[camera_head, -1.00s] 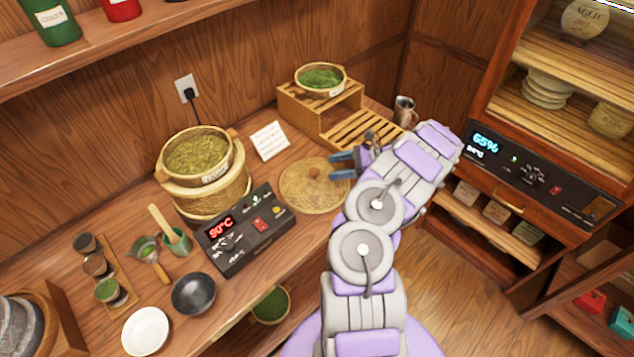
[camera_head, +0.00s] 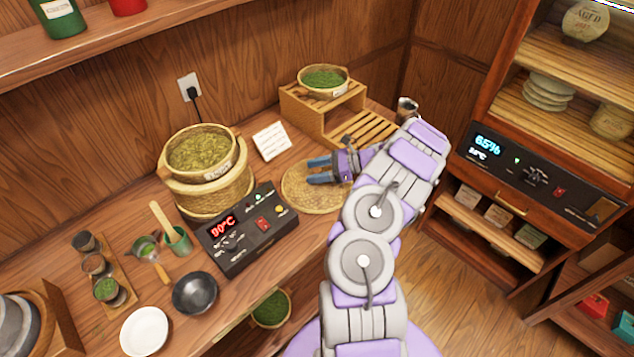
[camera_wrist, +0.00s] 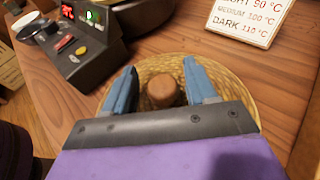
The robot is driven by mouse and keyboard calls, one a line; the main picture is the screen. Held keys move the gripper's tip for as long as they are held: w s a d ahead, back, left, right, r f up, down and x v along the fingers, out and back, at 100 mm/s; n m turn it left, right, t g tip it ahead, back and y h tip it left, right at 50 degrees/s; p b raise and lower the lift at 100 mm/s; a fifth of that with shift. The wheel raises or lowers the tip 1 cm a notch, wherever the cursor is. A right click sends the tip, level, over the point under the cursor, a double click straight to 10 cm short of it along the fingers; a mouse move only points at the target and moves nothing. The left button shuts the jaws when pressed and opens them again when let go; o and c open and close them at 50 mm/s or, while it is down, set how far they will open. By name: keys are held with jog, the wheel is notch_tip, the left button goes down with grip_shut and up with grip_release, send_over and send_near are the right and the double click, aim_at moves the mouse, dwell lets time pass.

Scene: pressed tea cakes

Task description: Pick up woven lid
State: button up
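The woven lid (camera_head: 300,201) is a round, flat straw disc lying on the wooden counter, right of the black control box. It also shows in the wrist view (camera_wrist: 232,92), with a brown wooden knob (camera_wrist: 161,91) at its middle. My gripper (camera_head: 312,170) is over the lid, its blue fingers pointing left. In the wrist view my gripper (camera_wrist: 164,82) is open, with one finger on each side of the knob and gaps between. The knob is hidden in the head view. I cannot tell how high the fingers are above the lid.
The control box (camera_head: 248,232) is left of the lid. A bamboo steamer (camera_head: 213,192) stands behind the box. A temperature card (camera_head: 271,140) and a slatted wooden stand (camera_head: 322,115) are behind the lid. A cabinet (camera_head: 545,175) is at the right.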

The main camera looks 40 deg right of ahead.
jog(key=shift+d+f, duration=0.15)
jog(key=shift+d, duration=0.15)
jog(key=c, duration=0.7)
grip_shut()
jog(key=shift+a, duration=0.1)
